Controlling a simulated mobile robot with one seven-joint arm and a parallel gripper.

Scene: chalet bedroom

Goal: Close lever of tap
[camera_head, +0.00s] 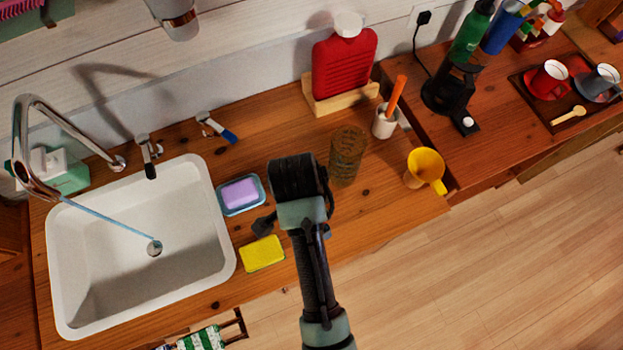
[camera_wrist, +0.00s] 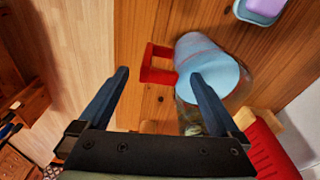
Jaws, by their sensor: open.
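The chrome tap (camera_head: 35,150) arches over the white sink (camera_head: 75,270) at left, and a stream of water (camera_head: 105,218) runs from it to the drain. A metal lever with a black tip (camera_head: 147,158) stands at the sink's back edge, right of the tap's base. A second fitting with a blue handle (camera_head: 216,129) sits farther right on the counter. My gripper (camera_head: 266,225) is over the counter right of the sink, apart from both levers. In the wrist view my gripper (camera_wrist: 160,75) is open, with nothing between its fingers. No lever shows there.
A soap dish (camera_head: 259,202) and yellow sponge (camera_head: 262,254) lie between sink and gripper. A pale blue cup with a red handle (camera_wrist: 205,55) is below the gripper.

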